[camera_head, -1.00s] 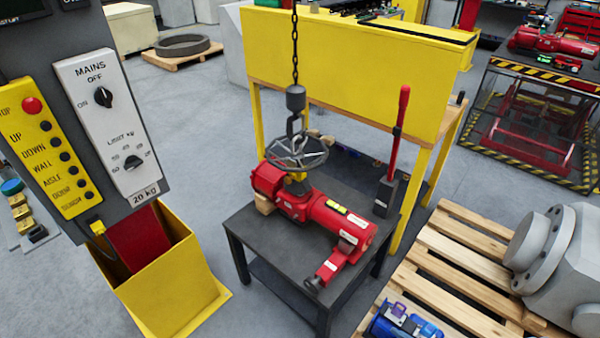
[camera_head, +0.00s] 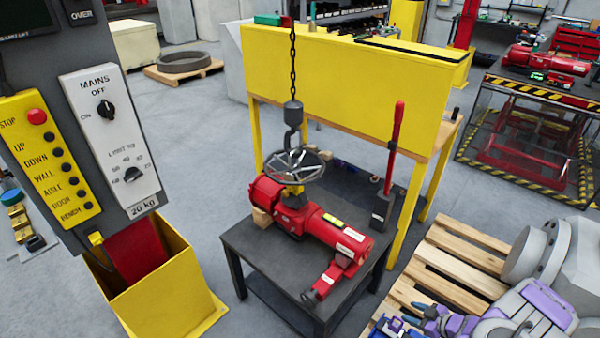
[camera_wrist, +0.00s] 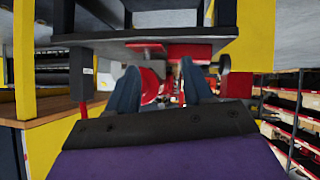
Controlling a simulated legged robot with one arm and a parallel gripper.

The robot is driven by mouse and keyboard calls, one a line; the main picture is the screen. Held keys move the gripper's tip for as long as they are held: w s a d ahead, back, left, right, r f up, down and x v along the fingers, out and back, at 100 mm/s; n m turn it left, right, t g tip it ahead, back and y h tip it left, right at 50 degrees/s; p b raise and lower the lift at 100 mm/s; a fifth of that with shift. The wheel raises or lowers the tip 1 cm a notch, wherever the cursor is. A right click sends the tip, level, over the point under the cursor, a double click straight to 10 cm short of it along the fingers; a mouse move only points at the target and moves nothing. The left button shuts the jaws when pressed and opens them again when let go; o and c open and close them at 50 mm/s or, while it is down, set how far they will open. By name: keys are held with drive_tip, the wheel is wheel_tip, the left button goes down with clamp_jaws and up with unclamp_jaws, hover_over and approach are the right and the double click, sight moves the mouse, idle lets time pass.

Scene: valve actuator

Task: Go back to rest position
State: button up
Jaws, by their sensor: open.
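A red valve actuator (camera_head: 310,218) lies on a dark metal table in the head view. A grey handwheel (camera_head: 294,165) sits above it, under a hook on a chain (camera_head: 293,112). My gripper (camera_head: 412,314) is at the bottom right, in front of the wooden pallet and apart from the actuator; its purple wrist shows behind it. In the wrist view, my gripper (camera_wrist: 158,78) has its two blue-grey fingers spread with nothing held between them. Red parts, probably the actuator, show beyond the fingers in that upside-down view.
A control panel (camera_head: 110,140) stands at the left above a yellow bin (camera_head: 165,290). A yellow-backed bench (camera_head: 350,85) is behind the dark table (camera_head: 265,260). The pallet (camera_head: 455,260) and a large grey valve body (camera_head: 540,250) are at the right. Grey floor (camera_head: 195,190) is clear between panel and table.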

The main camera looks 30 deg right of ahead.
drive_tip(key=w+d+r+g+h, duration=0.2)
drive_tip(key=w+d+r+h, duration=0.15)
drive_tip(key=w+r, duration=0.3)
drive_tip(key=w+d+r+g+h, duration=0.2)
drive_tip(key=w+d+r, duration=0.2)
drive_tip(key=w+r, duration=0.3)
drive_tip(key=w+a+r+m+g+h, duration=0.1)
drive_tip(key=a+r+m+g, duration=0.1)
drive_tip(key=a+r, duration=0.5)
drive_tip(key=w+a+r+m+g+h, duration=0.1)
drive_tip(key=a+r, duration=0.2)
drive_tip(key=r, duration=0.7)
drive_tip(key=s+a+r+m+g+y, duration=0.1)
drive_tip(key=s+a+r, duration=0.35)
drive_tip(key=a, duration=0.55)
drive_tip(key=s+a+r+m+g, duration=0.1)
drive_tip(key=s+a+r+g, duration=0.3)
drive_tip(key=a, duration=0.7)
drive_tip(key=s+a+r+y, duration=0.3)
drive_tip(key=s+a+y, duration=0.1)
drive_tip(key=s+a, duration=1.3)
drive_tip(key=a, duration=0.3)
drive_tip(key=shift+a+r+g, duration=0.15)
drive_tip(key=shift+g, duration=0.15)
